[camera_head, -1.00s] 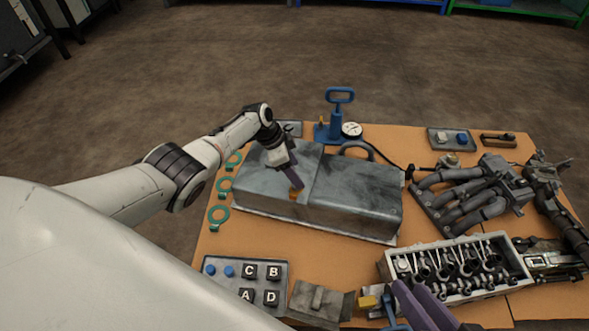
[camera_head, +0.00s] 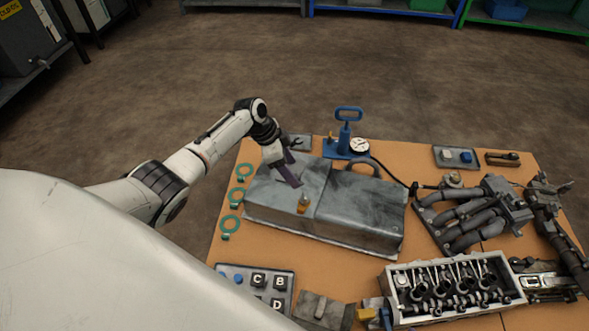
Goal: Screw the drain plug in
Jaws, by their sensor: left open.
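A grey metal tank (camera_head: 362,212) lies on the orange-topped table. A small brass-orange plug (camera_head: 303,203) sits at its front face, near the upper edge; it looks like the drain plug. How deep it sits cannot be told. My left gripper (camera_head: 292,175) has dark purple fingers. It is open and empty over the tank's top, a little behind and left of the plug, and apart from it. My right gripper is out of view.
A blue hand pump with a gauge (camera_head: 359,146) stands behind the tank. Green rings (camera_head: 230,226) lie to its left. A lettered tray (camera_head: 257,293) is at front left, a cylinder head (camera_head: 455,286) at front right, and a manifold (camera_head: 470,215) to the right.

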